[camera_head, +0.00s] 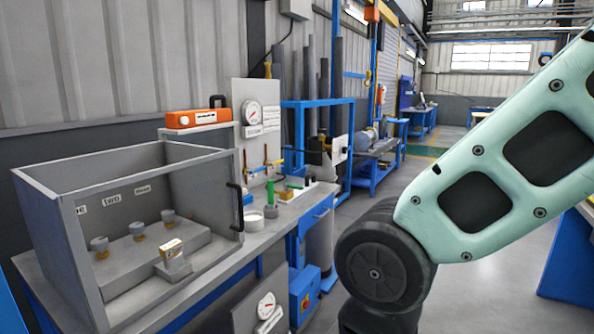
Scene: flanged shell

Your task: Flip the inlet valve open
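A grey panel (257,95) with a round white gauge (251,113) stands at the back of the workbench. In front of its lower part are small upright brass fittings with red tips, one at the left (245,163) and one at the right (266,156), with a brass pipe between them. A brass fitting (268,69) also shows at the panel's top edge. I cannot tell which of these is the inlet valve, or how its handle is set. My arm crosses the right side; my gripper is not in view.
An open-topped grey box (75,255) with a black handle and several knobs inside stands on the bench (250,248) at left. A green cylinder (271,194), a white cup (254,221) and an orange case (198,118) are nearby. Blue machinery (375,150) stands behind; floor beyond is clear.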

